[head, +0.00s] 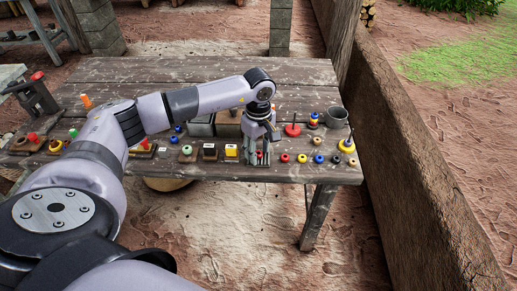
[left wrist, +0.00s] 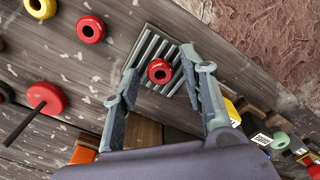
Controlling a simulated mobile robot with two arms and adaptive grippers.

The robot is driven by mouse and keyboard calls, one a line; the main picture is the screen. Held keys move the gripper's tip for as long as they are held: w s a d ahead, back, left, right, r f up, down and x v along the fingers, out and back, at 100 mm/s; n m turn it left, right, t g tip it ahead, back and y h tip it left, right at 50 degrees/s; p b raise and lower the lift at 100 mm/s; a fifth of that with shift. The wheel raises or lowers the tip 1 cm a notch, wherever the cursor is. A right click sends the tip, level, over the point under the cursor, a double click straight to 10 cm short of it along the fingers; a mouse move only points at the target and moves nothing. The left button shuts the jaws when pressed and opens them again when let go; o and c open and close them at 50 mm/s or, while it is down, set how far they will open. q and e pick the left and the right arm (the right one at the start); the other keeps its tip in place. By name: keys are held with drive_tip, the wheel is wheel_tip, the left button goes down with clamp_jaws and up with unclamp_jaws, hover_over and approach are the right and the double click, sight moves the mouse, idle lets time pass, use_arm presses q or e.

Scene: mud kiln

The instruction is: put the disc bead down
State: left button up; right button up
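A red ring-shaped disc bead (left wrist: 159,71) lies on a grey ribbed rack (left wrist: 150,48), between the fingertips of my left gripper (left wrist: 160,66) in the left wrist view. The fingers are spread, with a gap on both sides of the bead. In the head view my left gripper (head: 263,138) points down over the rack near the table's front edge, and the red bead (head: 258,154) shows small between the fingers. My right gripper is not in view.
More beads lie in a row right of the rack: red (head: 284,157), yellow (head: 301,158), blue (head: 318,160). Blocks (head: 231,151) stand close on the left.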

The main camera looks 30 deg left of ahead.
use_arm(q)
drive_tip(key=shift+r, duration=0.2)
wheel_tip(320, 180, up, 12)
drive_tip(key=shift+b, duration=0.45)
idle(0.5)
